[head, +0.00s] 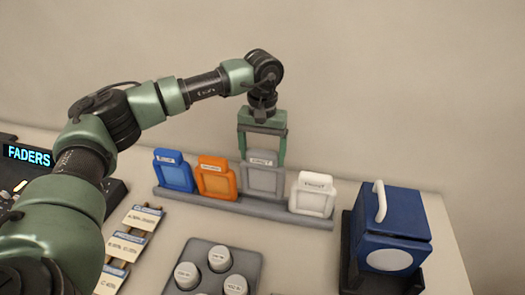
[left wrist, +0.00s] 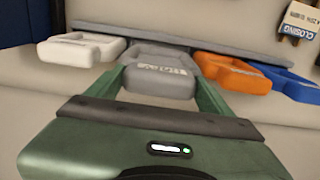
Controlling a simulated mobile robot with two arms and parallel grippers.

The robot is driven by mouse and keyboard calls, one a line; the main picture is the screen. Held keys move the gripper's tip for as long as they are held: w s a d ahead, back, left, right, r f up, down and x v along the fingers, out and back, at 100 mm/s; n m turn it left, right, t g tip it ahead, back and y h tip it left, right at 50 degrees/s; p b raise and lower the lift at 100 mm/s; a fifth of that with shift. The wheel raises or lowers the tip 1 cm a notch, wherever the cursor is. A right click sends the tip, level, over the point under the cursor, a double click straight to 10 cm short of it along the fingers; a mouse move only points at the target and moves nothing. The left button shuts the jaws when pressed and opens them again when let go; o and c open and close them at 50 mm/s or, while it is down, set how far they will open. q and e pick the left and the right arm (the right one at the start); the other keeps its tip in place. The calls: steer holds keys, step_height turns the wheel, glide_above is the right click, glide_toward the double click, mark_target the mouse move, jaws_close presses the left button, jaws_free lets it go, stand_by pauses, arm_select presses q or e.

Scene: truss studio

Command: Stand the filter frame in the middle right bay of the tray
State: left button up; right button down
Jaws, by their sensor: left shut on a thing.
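The grey filter frame (head: 263,178) is upright over the third bay from the left of the long grey tray (head: 240,207). It stands between an orange frame (head: 214,180) and a white frame (head: 312,195). Its top is higher than theirs, and I cannot tell whether its lower edge touches the bay. My left gripper (head: 264,158) is above it, pointing down, with its green fingers shut on the frame's two sides. The left wrist view shows the grey frame (left wrist: 160,82) between the fingertips. My right gripper is not in view.
A blue frame (head: 173,172) stands in the tray's left bay. A blue box with a white handle (head: 395,235) is at the right. A grey block with white round caps (head: 217,259) and a rack of labelled cards (head: 132,240) are in front. A fader console lies left.

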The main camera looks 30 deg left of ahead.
mark_target(262, 167)
arm_select(q)
steer(key=shift+f+b, duration=1.05)
steer(key=shift+f, duration=0.95)
steer(key=shift+f+b, duration=0.4)
steer(key=shift+f, duration=0.1)
steer(key=o, duration=2)
step_height(262, 167, up, 7)
steer(key=shift+f+b, duration=0.15)
steer(key=shift+b, duration=0.8)
steer(key=shift+r, duration=0.55)
